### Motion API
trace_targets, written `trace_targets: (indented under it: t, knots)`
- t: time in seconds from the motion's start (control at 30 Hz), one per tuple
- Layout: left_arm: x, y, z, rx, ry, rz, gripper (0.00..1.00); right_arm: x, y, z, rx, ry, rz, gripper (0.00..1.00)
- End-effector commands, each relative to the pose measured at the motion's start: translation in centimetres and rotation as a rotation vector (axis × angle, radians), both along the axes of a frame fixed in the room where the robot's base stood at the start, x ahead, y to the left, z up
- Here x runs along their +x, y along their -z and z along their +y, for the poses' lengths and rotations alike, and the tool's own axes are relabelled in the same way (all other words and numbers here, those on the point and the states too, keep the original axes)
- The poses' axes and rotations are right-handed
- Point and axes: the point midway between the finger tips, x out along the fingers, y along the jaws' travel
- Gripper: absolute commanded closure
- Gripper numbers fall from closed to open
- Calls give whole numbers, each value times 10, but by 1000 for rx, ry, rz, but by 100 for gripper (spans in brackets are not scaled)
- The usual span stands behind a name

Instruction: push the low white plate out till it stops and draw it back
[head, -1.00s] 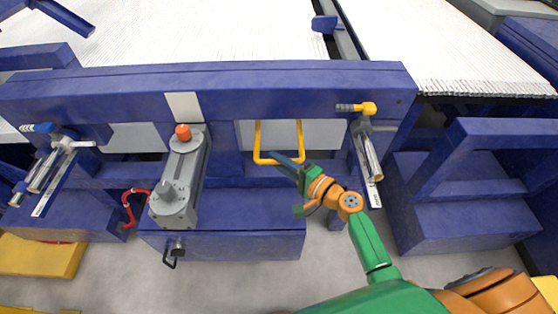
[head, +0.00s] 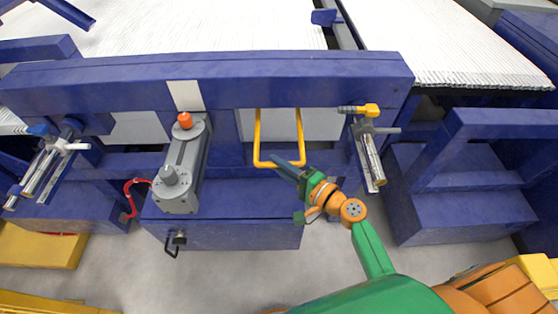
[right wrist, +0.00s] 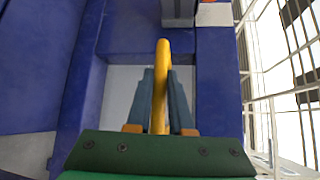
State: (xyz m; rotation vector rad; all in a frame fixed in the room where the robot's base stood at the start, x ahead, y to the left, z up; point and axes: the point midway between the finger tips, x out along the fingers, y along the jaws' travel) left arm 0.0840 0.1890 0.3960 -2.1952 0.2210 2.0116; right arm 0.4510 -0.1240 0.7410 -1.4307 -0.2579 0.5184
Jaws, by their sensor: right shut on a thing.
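The low white plate (head: 322,125) shows as a pale panel below the blue crossbeam, between blue posts. A yellow U-shaped handle (head: 258,140) hangs in front of it. My right gripper (head: 279,162) is shut on the handle's lower bar. In the right wrist view, my right gripper's fingers (right wrist: 160,100) lie on both sides of the yellow handle (right wrist: 161,60), with the white plate (right wrist: 118,95) behind them. How the handle joins the plate is hidden. My left gripper is not in view.
A grey lever unit (head: 182,165) with an orange knob stands left of the handle. A clamp with a yellow end (head: 368,110) sits close on the right. A blue box (head: 230,228) lies below. Grey floor (head: 330,255) is open in front.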

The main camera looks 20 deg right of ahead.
Motion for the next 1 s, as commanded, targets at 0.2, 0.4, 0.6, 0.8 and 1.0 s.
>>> trace_targets:
  t: [0.2, 0.4, 0.6, 0.8, 1.0]
  knots:
    - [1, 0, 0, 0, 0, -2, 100, -2, 5, 2, -1, -7, 11, 70]
    - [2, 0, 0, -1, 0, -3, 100, -1, 3, 1, 0, -5, 8, 50]
    - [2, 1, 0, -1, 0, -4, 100, -5, 2, -2, -2, -3, 6, 50]
    - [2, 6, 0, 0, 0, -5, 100, -41, -1, -21, -3, -3, 8, 50]
    - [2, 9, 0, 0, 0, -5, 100, -62, -6, -33, -2, -5, 9, 50]
